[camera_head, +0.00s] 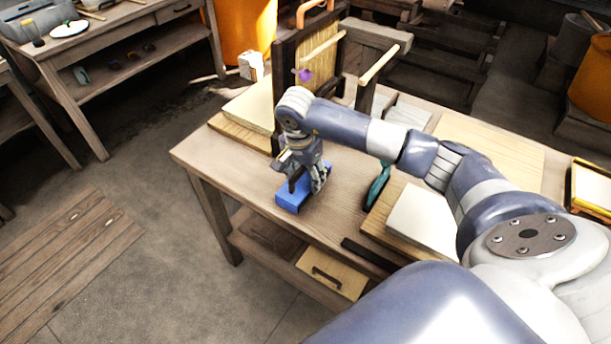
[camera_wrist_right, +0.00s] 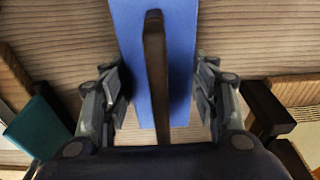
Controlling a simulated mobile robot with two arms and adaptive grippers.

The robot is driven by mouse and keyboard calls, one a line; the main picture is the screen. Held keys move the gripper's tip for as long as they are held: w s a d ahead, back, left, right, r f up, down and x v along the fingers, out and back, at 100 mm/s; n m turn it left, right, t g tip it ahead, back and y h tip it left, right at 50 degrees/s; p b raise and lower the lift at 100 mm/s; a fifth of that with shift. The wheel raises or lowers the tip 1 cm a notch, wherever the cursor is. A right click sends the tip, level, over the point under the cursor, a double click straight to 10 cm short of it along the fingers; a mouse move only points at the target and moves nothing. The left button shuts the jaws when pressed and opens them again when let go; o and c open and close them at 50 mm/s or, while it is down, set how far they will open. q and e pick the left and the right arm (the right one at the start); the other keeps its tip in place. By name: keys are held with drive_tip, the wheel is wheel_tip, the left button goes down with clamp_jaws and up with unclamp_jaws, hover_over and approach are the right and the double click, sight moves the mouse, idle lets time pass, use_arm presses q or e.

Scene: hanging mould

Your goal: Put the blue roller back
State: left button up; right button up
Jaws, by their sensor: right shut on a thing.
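A blue block-like thing (camera_head: 294,195), which I take as the blue roller, is at the front left part of the wooden table. In the right wrist view it is a flat blue body (camera_wrist_right: 180,70) with a dark brown handle (camera_wrist_right: 155,60) along its middle. My right gripper (camera_head: 308,180) is directly above it, pointing down, with its fingers (camera_wrist_right: 165,100) on either side and shut on the handle. I cannot tell whether the blue body touches the tabletop. My left gripper is not in view.
A dark wooden frame (camera_head: 290,75) stands at the table's back left, beside a pale slab (camera_head: 250,108). A teal tool (camera_head: 377,185) and a white slab on a board (camera_head: 424,218) lie to the right. The table (camera_head: 215,155) is bare around the blue thing.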

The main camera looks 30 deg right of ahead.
drive_tip(key=shift+s+f, duration=0.25)
drive_tip(key=shift+f, duration=0.2)
drive_tip(key=shift+c, duration=1)
drive_tip(key=o, duration=1.2)
drive_tip(key=shift+f, duration=0.15)
drive_tip(key=shift+c, duration=0.2)
drive_tip(key=shift+w, duration=0.2)
drive_tip(key=shift+r+p, duration=0.45)
drive_tip(key=shift+r, duration=0.1)
drive_tip(key=r, duration=0.4)
drive_tip(key=a+r+b, duration=0.1)
drive_tip(key=r, duration=0.7)
drive_tip(key=shift+s+a+r+b, duration=0.15)
drive_tip(key=shift+s+a+b, duration=0.15)
drive_tip(key=shift+s+a, duration=0.1)
